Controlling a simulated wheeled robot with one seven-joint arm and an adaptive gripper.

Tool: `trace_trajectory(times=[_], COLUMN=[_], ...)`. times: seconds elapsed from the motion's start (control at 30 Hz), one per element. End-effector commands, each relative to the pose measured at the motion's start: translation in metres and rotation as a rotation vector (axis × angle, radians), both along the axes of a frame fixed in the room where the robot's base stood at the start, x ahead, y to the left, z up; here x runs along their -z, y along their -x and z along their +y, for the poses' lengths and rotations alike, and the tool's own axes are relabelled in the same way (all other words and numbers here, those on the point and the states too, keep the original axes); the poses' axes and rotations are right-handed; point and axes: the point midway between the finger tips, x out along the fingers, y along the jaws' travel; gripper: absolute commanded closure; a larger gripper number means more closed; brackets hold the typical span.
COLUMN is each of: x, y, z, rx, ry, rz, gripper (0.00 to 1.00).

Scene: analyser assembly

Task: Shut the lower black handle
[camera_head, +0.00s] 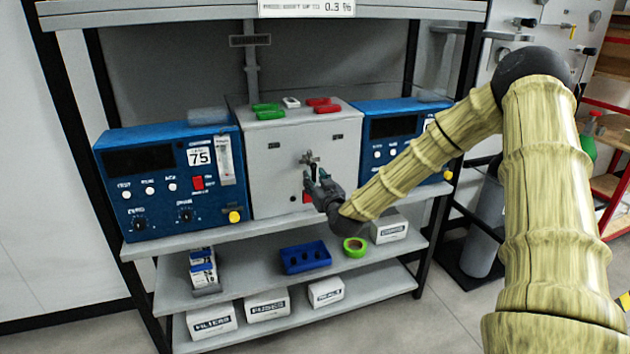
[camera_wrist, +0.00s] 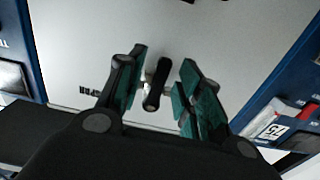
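A small black handle (camera_wrist: 153,98) on a short metal stem stands out from the pale grey cabinet front (camera_wrist: 90,40) in the wrist view. My gripper (camera_wrist: 162,70) is open, with one green-padded finger on each side of this handle. No firm contact shows. Another dark fitting (camera_wrist: 182,1) is cut off at the top edge of the wrist view. In the head view, my gripper (camera_head: 318,182) is at the grey cabinet (camera_head: 268,160), just below a metal valve fitting (camera_head: 310,158). It hides part of the front there, and the lower handle cannot be made out.
Blue analyser boxes flank the cabinet, at left (camera_head: 120,180) and at right (camera_head: 382,128). Red and green handles lie on the cabinet top. The shelf below (camera_head: 240,272) holds a blue tray (camera_head: 306,257), green tape (camera_head: 354,246) and boxes. Rack posts stand either side.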

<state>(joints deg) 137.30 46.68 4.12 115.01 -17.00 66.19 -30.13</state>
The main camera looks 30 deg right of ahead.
Motion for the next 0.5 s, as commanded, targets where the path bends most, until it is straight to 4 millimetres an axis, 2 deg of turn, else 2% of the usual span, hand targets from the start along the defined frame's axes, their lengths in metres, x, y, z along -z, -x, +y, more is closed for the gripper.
trace_trajectory(times=[0.17,0.5], x=[-0.001,0.0], y=[0.022,0.082], z=[0.005,0.019], rx=[0.0,0.0], ry=[-0.001,-0.001], rz=[0.0,0.001], gripper=[0.64,0.64])
